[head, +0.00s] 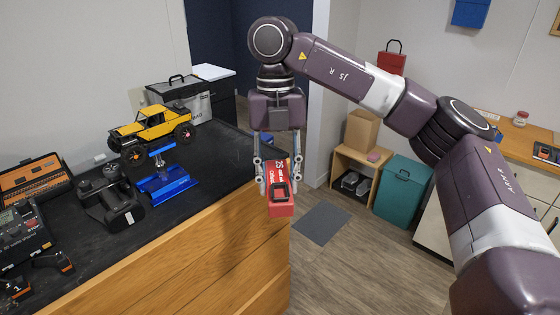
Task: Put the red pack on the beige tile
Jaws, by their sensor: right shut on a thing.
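The red pack (281,209) is a small red block with white lettering and a dark part on its front. My right gripper (278,182) points down and is shut on it, with one finger at each side. The pack hangs in front of the right end of the black-topped bench; whether it touches the bench edge I cannot tell. I cannot make out a beige tile in the head view. My left gripper is not in view.
The bench (190,212) bears a yellow crawler (152,127) on a blue stand (166,183), a black transmitter (108,199), a charger (20,238) and an orange organiser (36,182). A grey mat (320,223) and teal bin (402,190) are on the floor.

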